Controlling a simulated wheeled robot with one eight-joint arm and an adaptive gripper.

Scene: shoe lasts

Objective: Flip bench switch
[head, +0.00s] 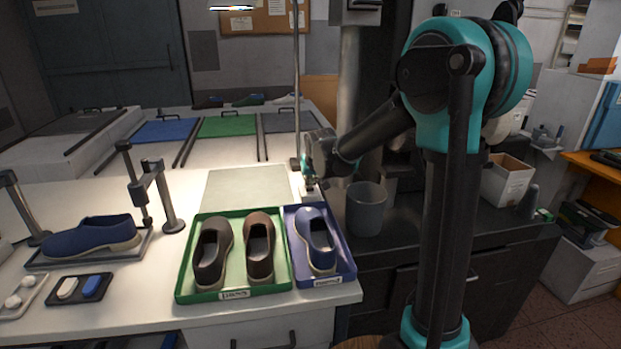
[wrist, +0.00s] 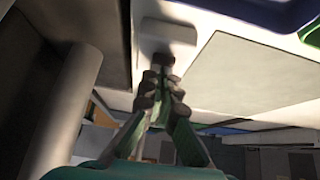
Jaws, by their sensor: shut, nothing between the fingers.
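My gripper (head: 311,184) is at the bench's right edge, behind the blue tray. In the wrist view its fingers (wrist: 163,78) are together with nothing held between them. A small white housing (wrist: 166,34), which looks like the bench switch, is just past the fingertips. A dark piece at the tips hides part of it. I cannot tell whether the fingers touch it or which way the switch is set. In the head view the gripper covers most of that spot.
A green tray (head: 238,295) holds two brown shoes, and a blue tray (head: 330,279) holds a blue shoe. A grey mat (head: 247,187) lies left of my gripper. A grey bin (head: 366,210) stands close on the right. A blue shoe (head: 92,236) sits on a stand at left.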

